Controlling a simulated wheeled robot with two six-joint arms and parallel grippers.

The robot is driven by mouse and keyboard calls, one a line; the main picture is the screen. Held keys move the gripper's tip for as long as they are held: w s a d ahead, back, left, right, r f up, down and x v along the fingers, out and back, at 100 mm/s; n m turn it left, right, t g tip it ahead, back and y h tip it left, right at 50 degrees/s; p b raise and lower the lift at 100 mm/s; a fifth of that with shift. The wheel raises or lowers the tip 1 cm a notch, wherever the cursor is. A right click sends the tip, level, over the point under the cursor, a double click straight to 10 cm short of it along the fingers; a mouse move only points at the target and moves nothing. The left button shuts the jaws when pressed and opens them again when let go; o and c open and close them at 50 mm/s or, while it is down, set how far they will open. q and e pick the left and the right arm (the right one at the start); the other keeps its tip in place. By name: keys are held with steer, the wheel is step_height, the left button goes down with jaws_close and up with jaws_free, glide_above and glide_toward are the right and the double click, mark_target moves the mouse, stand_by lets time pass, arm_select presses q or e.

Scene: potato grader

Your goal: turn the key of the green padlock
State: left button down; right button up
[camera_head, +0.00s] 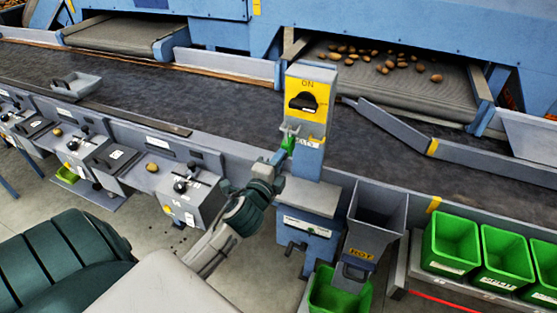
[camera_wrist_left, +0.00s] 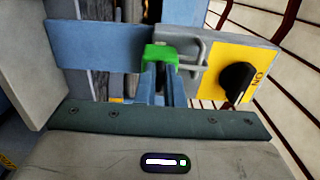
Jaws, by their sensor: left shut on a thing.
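The green padlock (camera_head: 288,144) hangs at the lower left of the yellow switch plate (camera_head: 318,88). In the left wrist view the green padlock (camera_wrist_left: 160,54) shows just beyond my fingertips, with a grey metal loop beside it. My left gripper (camera_head: 281,155) reaches up to the padlock from below. In the left wrist view my left gripper (camera_wrist_left: 159,70) has its two fingers close together, touching or nearly touching the padlock's near end. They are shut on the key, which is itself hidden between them. My right gripper is not in view.
The black rotary switch (camera_head: 303,102) marked ON sits above the padlock; it also shows in the left wrist view (camera_wrist_left: 237,81). A dark conveyor belt (camera_head: 230,100) runs behind the post. A grey chute (camera_head: 377,212) and green crates (camera_head: 452,243) stand to the right.

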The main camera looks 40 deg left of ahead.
arm_select(q)
steer(key=c, duration=1.5)
jaws_free()
steer(key=shift+c, duration=0.2)
steer(key=b+v, duration=0.4)
steer(key=v, duration=0.6)
steer(key=shift+s, duration=0.35)
steer(key=shift+d+f, duration=0.1)
steer(key=shift+d, duration=0.05)
